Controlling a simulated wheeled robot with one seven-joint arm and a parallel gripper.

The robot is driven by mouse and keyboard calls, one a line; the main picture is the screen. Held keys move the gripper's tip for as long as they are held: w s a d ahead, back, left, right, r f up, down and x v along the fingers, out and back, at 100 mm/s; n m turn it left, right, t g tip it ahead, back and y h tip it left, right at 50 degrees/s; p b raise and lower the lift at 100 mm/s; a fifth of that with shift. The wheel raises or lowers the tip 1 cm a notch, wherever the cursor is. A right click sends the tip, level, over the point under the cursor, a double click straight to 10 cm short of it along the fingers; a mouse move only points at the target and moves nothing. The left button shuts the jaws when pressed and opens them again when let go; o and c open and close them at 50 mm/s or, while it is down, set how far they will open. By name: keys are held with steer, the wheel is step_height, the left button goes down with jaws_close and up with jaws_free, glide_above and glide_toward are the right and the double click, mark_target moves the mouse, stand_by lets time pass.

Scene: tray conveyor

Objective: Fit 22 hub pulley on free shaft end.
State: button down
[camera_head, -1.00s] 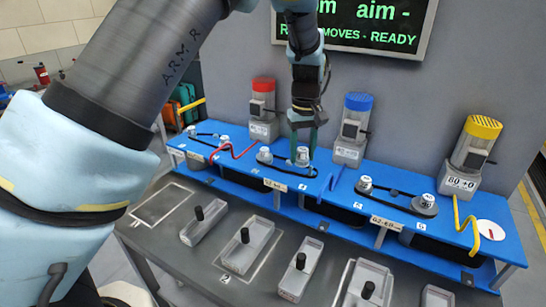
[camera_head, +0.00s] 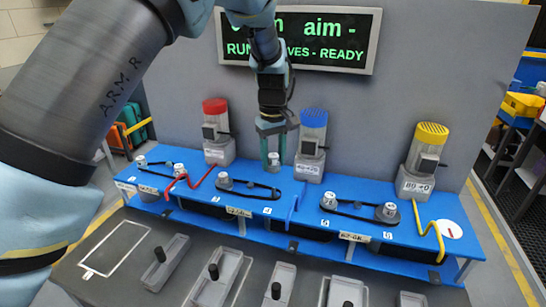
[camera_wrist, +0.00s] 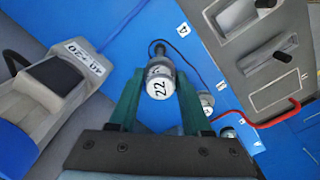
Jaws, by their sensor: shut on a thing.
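The grey-white hub pulley marked 22 (camera_wrist: 160,82) is between the green fingers of my gripper (camera_head: 271,150) in both views. My gripper is shut on it. In the head view the pulley (camera_head: 273,160) appears held above the blue deck (camera_head: 300,210), over the right end of the second belt (camera_head: 250,190) from the left. That belt's left end loops around another pulley (camera_head: 224,180). In the wrist view the belt's near end shows just beyond the held pulley.
Red (camera_head: 215,130), blue (camera_head: 313,145) and yellow (camera_head: 427,160) capped motors stand behind the deck. A red bent rod (camera_head: 190,182) and a yellow one (camera_head: 428,232) rise from it. Grey trays with black knobs (camera_head: 213,271) lie in front. A screen (camera_head: 300,40) hangs behind.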

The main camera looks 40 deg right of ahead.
steer(key=shift+f+b, duration=1.2)
steer(key=shift+f, duration=1.35)
steer(key=shift+f+b, duration=0.8)
steer(key=shift+f, duration=1.5)
steer(key=shift+c, duration=1.4)
jaws_free()
steer(key=shift+r, duration=0.15)
step_height(320, 180, up, 11)
steer(key=b, duration=0.3)
steer(key=shift+f, duration=0.2)
